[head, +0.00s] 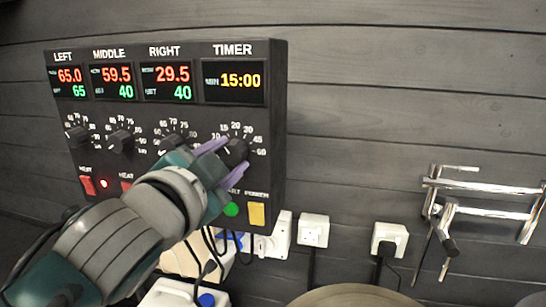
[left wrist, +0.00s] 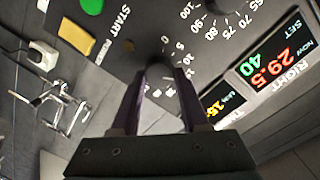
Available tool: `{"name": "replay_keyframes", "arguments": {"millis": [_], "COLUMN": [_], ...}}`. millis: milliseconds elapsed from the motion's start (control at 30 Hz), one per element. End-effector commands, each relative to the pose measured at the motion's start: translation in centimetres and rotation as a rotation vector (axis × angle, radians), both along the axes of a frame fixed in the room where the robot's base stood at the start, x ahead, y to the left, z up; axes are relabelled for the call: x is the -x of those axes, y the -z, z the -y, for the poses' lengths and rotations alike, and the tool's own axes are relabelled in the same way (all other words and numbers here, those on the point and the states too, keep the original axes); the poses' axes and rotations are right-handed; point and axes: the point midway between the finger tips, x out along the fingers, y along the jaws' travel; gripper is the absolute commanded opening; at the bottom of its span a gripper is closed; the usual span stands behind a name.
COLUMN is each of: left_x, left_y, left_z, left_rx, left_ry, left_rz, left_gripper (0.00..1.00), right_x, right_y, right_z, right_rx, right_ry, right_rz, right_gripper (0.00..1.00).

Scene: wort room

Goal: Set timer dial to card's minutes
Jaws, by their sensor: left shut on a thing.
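The black control panel (head: 270,120) is on the dark wall, with sections labelled LEFT, MIDDLE, RIGHT and TIMER. The timer display (head: 234,81) reads 15:00 in yellow. No card is visible. My right gripper is not in view.
Left of the timer dial are more knobs (head: 121,140).

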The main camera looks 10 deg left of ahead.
Motion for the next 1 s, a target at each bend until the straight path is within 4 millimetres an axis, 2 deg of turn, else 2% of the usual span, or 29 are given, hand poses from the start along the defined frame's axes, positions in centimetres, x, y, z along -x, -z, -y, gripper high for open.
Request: {"name": "replay_keyframes", "arguments": {"millis": [533,567,800,1000], "left_x": [0.00,0.00,0.00,0.00], "left_y": [-0.06,-0.06,-0.03,-0.01], "left_z": [0.05,0.05,0.04,0.03], "left_rx": [-0.026,-0.026,-0.026,-0.025], "left_ry": [0.001,0.001,0.001,0.001], "left_rz": [0.003,0.003,0.002,0.001], "left_gripper": [0.00,0.46,0.73,0.75], "right_x": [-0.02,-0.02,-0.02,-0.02], "right_y": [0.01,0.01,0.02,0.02], "right_z": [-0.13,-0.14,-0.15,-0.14], "right_rx": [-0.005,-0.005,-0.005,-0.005], "right_ry": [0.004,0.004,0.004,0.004], "right_rz": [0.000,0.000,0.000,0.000], "right_gripper": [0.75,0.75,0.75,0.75]}}
